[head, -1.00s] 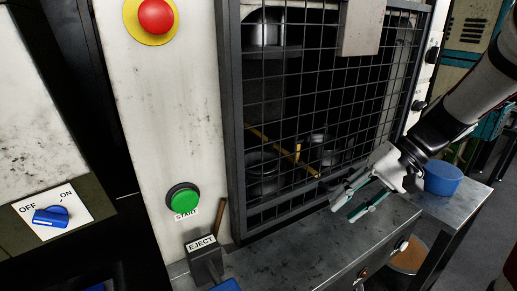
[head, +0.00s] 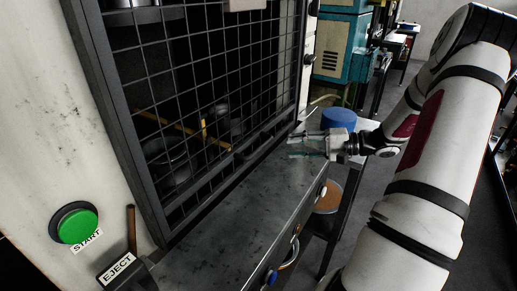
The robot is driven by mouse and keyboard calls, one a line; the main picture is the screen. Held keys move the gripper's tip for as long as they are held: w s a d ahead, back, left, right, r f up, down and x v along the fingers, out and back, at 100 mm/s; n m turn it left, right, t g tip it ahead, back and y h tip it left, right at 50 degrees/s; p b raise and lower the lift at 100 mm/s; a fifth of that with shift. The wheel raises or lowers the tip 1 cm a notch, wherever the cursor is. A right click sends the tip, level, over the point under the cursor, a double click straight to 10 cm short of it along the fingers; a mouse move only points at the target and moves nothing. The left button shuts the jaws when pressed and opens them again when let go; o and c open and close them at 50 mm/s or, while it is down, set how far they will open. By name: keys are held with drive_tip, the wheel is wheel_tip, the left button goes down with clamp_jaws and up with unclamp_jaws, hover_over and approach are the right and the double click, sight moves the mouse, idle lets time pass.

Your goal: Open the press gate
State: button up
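The press gate (head: 145,85) is a dark wire-mesh panel in a grey frame. Its lower frame bar (head: 215,182) sits close above the metal ledge, and it covers the press opening. Dark round parts and a yellow bar show behind the mesh. My gripper (head: 290,146) is at the right of the gate's lower edge, over the ledge, pointing left. Its two fingers are apart with nothing seen between them. I cannot tell whether a fingertip touches the gate frame.
A green START button (head: 75,226) and an EJECT lever box (head: 122,270) are at the lower left. The metal ledge (head: 225,220) is bare. A blue bucket (head: 338,118) stands behind my gripper; a bowl (head: 328,198) sits below. Teal machinery (head: 340,45) stands at the back.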

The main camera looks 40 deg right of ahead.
sight(262, 148)
drive_tip(key=x, duration=1.1)
drive_tip(key=shift+w+a+f, duration=0.1)
drive_tip(key=shift+f, duration=0.05)
clamp_jaws()
